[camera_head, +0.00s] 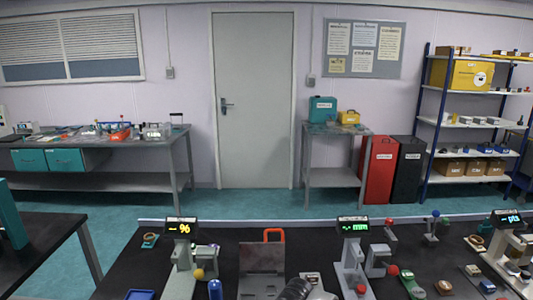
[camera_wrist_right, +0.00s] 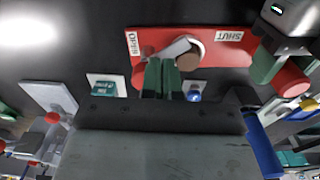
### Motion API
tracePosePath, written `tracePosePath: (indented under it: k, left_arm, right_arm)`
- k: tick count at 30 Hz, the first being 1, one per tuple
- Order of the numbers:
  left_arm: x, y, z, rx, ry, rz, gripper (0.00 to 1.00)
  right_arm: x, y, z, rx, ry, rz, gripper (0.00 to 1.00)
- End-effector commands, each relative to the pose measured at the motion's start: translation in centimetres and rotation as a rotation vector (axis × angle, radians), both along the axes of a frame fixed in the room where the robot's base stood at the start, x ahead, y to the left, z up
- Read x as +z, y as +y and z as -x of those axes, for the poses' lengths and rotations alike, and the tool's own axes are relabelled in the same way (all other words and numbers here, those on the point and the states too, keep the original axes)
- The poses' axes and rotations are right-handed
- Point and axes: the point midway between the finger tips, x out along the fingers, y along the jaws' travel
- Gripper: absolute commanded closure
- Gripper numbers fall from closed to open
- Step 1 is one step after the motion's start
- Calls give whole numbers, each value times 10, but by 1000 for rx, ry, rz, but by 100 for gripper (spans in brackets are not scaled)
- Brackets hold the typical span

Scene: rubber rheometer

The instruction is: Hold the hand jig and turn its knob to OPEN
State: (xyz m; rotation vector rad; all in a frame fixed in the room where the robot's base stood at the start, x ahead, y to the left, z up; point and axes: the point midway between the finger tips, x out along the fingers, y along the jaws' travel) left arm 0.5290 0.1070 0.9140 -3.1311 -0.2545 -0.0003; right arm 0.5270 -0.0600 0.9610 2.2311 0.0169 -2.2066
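In the right wrist view, a red plate (camera_wrist_right: 222,45) carries a white label reading OPEN (camera_wrist_right: 133,43) at its left end and one reading SHUT (camera_wrist_right: 229,35) toward its right. A silver lever (camera_wrist_right: 170,50) with a brown round end (camera_wrist_right: 190,58) lies on the plate between the labels; it appears to be the knob. My right gripper (camera_wrist_right: 161,66) has its green fingertips at the plate's lower edge, close beside the lever. I cannot tell whether they touch or grip it. My left gripper is not in view. I cannot pick out the red plate in the head view.
The dark bench holds a grey instrument with a "%" display (camera_head: 180,227), another with a "mm" display (camera_head: 353,225), and a grey panel (camera_head: 262,259) beside an orange handle (camera_head: 274,231). A small teal block on a white base (camera_wrist_right: 104,88) sits near the red plate.

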Motion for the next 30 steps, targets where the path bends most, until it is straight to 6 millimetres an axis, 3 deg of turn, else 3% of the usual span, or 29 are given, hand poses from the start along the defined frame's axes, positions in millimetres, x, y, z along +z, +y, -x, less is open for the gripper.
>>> tracePosePath:
  k: [1, 30]
  left_arm:
    - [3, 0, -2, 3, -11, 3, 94]
    - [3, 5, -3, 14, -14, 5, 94]
  right_arm:
    - [-11, -5, 5, -3, 16, 12, 100]
    - [-11, -33, 5, -10, 16, 23, 100]
